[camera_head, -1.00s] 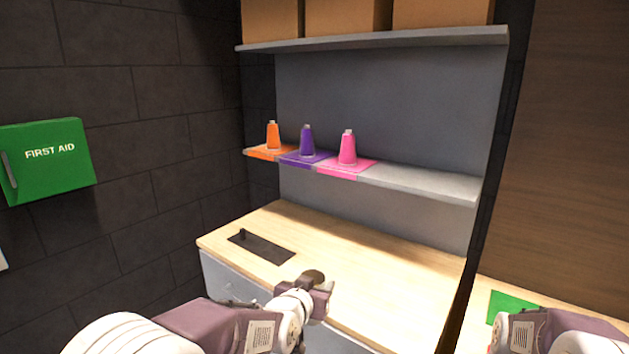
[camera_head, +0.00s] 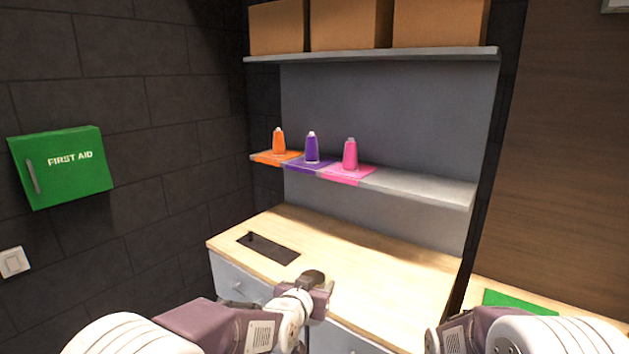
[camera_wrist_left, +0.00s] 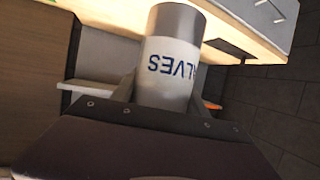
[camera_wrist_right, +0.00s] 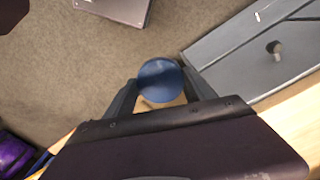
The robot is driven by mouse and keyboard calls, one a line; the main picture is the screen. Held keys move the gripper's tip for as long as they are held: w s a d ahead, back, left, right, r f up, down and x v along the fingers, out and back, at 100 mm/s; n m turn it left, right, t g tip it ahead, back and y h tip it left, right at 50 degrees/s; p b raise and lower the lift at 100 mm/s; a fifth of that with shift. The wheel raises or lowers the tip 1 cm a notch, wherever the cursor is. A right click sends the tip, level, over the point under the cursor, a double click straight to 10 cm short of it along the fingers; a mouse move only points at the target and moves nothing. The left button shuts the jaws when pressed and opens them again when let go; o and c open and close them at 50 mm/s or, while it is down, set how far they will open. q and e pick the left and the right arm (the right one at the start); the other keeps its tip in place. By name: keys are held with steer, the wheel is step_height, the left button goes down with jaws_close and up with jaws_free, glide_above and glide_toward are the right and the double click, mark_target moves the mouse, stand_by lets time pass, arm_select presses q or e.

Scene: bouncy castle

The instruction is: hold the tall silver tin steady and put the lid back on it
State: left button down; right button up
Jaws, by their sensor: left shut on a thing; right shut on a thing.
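The tall silver tin (camera_wrist_left: 172,60) fills the middle of the left wrist view, with a pale band lettered in blue, upside down in that picture. My left gripper (camera_wrist_left: 165,95) is shut around it. In the head view my left gripper (camera_head: 318,290) is at the lower middle, in front of the wooden counter, with a dark rounded end of the tin (camera_head: 312,277) showing. A blue round lid (camera_wrist_right: 161,79) is between the fingers of my right gripper (camera_wrist_right: 158,90), which is shut on it. That gripper is outside the head view; only its arm shows at lower right.
The wooden counter (camera_head: 390,275) has a dark plate (camera_head: 268,248) at its left and is otherwise mostly clear. Orange, purple and pink bottles (camera_head: 350,155) stand on the shelf above. A green mat (camera_head: 515,299) lies at right. A grey drawer front (camera_wrist_right: 265,55) shows in the right wrist view.

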arm_select(q)
steer(key=shift+w+r+p, duration=0.15)
steer(key=shift+r+p, duration=0.25)
steer(key=shift+r, duration=0.25)
steer(key=shift+f, duration=0.1)
arm_select(e)
steer(key=w+a+n, duration=0.1)
steer(key=n, duration=0.3)
steer(key=w+a+n, duration=0.1)
steer(key=n, duration=0.3)
steer(key=w+a+f+n, duration=0.1)
steer(key=n, duration=0.2)
steer(key=shift+w+f+n, duration=0.1)
steer(key=shift+w+n, duration=0.2)
steer(key=shift+n, duration=0.1)
arm_select(q)
steer(key=shift+s+a, duration=0.1)
steer(key=shift+s, duration=0.3)
steer(key=s+f+m+g+h, duration=0.3)
steer(key=s+m+g+h, duration=0.2)
steer(key=s, duration=1.1)
steer(key=m+h, duration=0.2)
steer(key=m, duration=0.1)
steer(key=shift+f+g, duration=0.15)
steer(key=shift+g, duration=0.25)
